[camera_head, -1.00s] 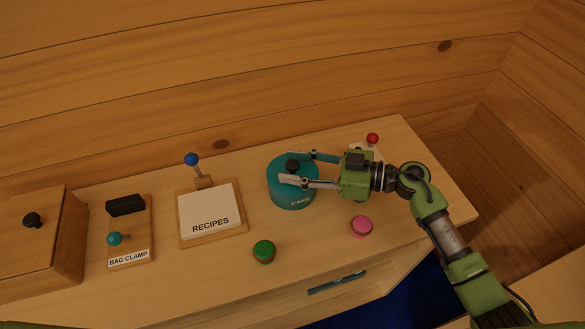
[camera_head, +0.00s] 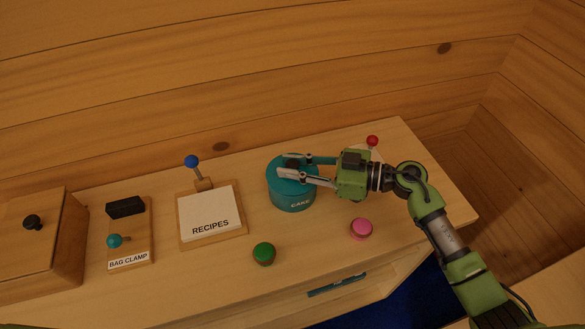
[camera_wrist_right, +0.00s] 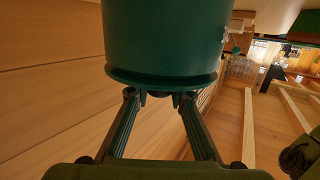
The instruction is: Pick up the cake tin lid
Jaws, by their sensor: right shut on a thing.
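The teal cake tin (camera_head: 291,199), marked CAKE, stands upright on the wooden counter. Its teal lid (camera_head: 277,174) sits on top, with a dark knob at its centre, now mostly hidden by the fingers. My right gripper (camera_head: 291,166) reaches in from the right, just above the lid, with its fingers shut on the lid's knob. In the right wrist view the tin (camera_wrist_right: 165,35) fills the upper middle, the lid rim (camera_wrist_right: 160,80) is in front of the fingers, and my right gripper (camera_wrist_right: 162,95) closes at the knob. My left gripper is not in view.
A RECIPES board (camera_head: 208,212) with a blue-knobbed lever stands left of the tin. A green button (camera_head: 264,253) and a pink button (camera_head: 361,229) lie in front. A red knob (camera_head: 372,140) is behind my wrist. A BAG CLAMP board (camera_head: 129,238) and wooden box (camera_head: 60,245) are at left.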

